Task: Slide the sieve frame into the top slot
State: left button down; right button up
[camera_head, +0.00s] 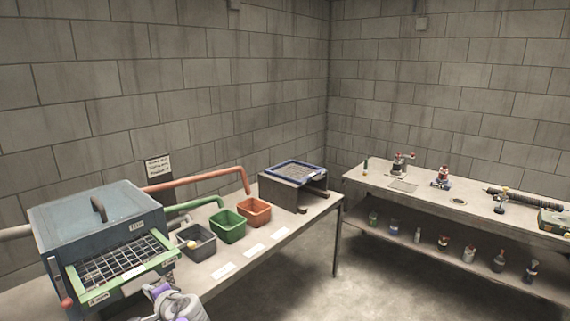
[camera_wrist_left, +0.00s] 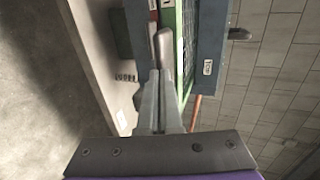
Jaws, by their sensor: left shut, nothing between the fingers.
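The green sieve frame (camera_head: 121,262), with a dark wire mesh, sticks out of the front of the blue-grey box machine (camera_head: 98,213) at the left. Its back edge is at the machine's front face; how deep it sits inside cannot be seen. My left gripper (camera_head: 172,297) is just in front of the frame's lower right, shut and empty. In the left wrist view, the shut fingers (camera_wrist_left: 160,88) are close beside the green frame's edge (camera_wrist_left: 184,52); contact cannot be told. My right gripper is not in view.
Grey (camera_head: 196,243), green (camera_head: 228,226) and orange (camera_head: 254,211) bins stand right of the machine. A blue-rimmed screen (camera_head: 299,172) lies on a dark stand behind them. A shelved bench (camera_head: 440,196) with bottles stands at right. Open floor lies between the tables.

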aim_at(135, 273)
pick_arm(q)
jog(key=shift+w+a, duration=1.5)
jog(key=shift+a, duration=0.3)
jog(key=shift+w+a, duration=1.5)
jog(key=shift+a, duration=0.3)
jog(key=shift+w+a+p, duration=0.25)
jog(key=shift+w+a, duration=0.7)
jog(key=shift+a, duration=0.2)
jog(key=shift+w+a+p, duration=0.25)
jog(key=shift+w+a, duration=0.7)
jog(key=shift+a, duration=0.15)
jog(key=shift+w+a+f, duration=0.15)
jog(key=shift+w+a, duration=0.35)
jog(key=shift+s+d, duration=0.85)
jog(key=shift+d, duration=0.2)
jog(key=shift+s+d, duration=0.85)
jog(key=shift+d, duration=0.2)
jog(key=shift+s+d, duration=0.6)
